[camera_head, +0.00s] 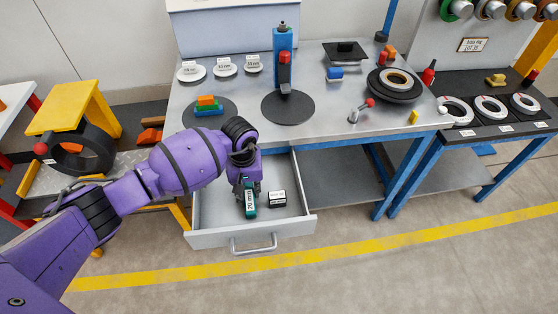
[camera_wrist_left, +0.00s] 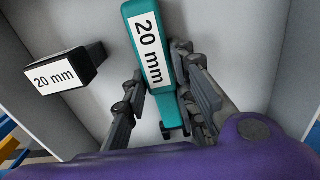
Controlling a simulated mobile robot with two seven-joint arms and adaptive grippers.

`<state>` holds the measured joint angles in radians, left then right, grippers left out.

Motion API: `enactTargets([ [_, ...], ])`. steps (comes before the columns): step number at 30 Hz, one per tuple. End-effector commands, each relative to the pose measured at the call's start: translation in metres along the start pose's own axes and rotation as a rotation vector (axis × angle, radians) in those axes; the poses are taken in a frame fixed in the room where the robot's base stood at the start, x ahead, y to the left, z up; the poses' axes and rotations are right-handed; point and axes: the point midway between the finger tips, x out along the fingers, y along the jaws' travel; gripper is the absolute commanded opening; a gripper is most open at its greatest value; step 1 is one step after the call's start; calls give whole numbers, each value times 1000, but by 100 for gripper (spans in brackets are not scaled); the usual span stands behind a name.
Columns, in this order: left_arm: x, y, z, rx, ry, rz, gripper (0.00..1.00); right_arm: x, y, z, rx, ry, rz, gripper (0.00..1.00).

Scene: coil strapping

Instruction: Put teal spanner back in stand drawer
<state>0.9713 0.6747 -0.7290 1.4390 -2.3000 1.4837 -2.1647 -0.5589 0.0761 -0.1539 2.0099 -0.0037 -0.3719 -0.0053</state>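The teal spanner (camera_head: 250,203), with a white "20 mm" label, is inside the open stand drawer (camera_head: 208,239). In the left wrist view the spanner (camera_wrist_left: 147,45) runs lengthwise between my fingers, its label facing the camera. My left gripper (camera_head: 247,188) reaches down into the drawer; in the left wrist view its fingers (camera_wrist_left: 158,80) close in on both sides of the spanner and appear to grip it. Whether the spanner touches the drawer floor is hard to tell. My right gripper is not in view.
A black block (camera_head: 277,198) labelled "20 mm" lies in the drawer, right of the spanner; it also shows in the left wrist view (camera_wrist_left: 70,75). The grey table (camera_head: 330,118) above holds discs, a blue post (camera_head: 283,45) and small parts. The drawer's right side has free room.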

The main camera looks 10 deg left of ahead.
Motion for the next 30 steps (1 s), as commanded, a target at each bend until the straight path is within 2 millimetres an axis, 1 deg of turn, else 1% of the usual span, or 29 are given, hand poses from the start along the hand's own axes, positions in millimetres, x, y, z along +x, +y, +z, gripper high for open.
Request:
enactTargets([
  [1, 0, 0, 0, 0, -1, 0, 34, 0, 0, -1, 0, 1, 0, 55],
  [3, 0, 0, 0, 0, -1, 0, 43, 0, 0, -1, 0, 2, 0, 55],
  [12, -1, 0, 0, 0, -1, 0, 43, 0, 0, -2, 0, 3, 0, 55],
  [16, -11, -1, -1, 0, 3, 0, 43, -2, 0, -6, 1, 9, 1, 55],
  [20, -34, -1, -2, 2, 5, -1, 43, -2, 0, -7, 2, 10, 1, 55],
  [27, -87, -1, -1, 1, 4, 0, 43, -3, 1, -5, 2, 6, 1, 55],
  [30, -103, 0, -1, 2, 2, -1, 43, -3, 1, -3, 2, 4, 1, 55],
])
